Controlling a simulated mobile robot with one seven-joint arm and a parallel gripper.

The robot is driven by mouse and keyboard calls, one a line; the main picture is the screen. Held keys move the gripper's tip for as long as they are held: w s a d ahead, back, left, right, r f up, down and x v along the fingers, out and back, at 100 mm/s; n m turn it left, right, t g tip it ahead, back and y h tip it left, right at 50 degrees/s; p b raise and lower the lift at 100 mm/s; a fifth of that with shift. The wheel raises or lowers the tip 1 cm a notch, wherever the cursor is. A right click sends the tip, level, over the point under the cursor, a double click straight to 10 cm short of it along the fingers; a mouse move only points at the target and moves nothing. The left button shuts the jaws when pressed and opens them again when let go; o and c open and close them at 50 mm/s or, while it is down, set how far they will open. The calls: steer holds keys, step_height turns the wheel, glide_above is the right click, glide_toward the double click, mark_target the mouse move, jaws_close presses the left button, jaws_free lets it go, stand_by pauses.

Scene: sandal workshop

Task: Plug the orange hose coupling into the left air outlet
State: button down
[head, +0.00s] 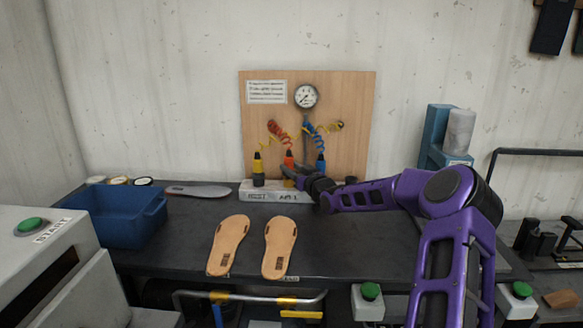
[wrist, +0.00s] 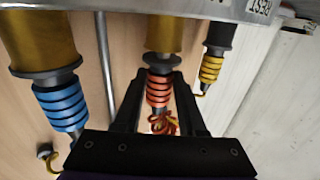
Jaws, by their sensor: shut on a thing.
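My gripper (wrist: 158,92) is shut on the orange coupling (wrist: 157,90), with a finger on each side of it. The wrist view appears upside down. There, the orange coupling's dark collar lines up with the middle brass outlet (wrist: 163,32) and appears to meet it; I cannot tell how deep it sits. In the head view the orange coupling (head: 289,160) stands upright over the metal block (head: 248,189), above what looks like "AIR 1"; my gripper (head: 291,171) reaches it from the right and covers part of the block.
The blue coupling (wrist: 60,105) sits on another brass outlet, and the yellow coupling (wrist: 211,69) in a black socket marked REST. Coiled hoses hang before the board (head: 355,100). Insoles (head: 229,245) lie in front; a blue bin (head: 115,222) stands left.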

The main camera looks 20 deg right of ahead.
steer(key=shift+f, duration=0.45)
steer(key=shift+c, duration=2)
jaws_free()
steer(key=s+d+p, duration=0.1)
steer(key=s+d, duration=0.2)
steer(key=s, duration=1.4)
steer(key=shift+d, duration=0.15)
steer(key=shift+s, duration=0.2)
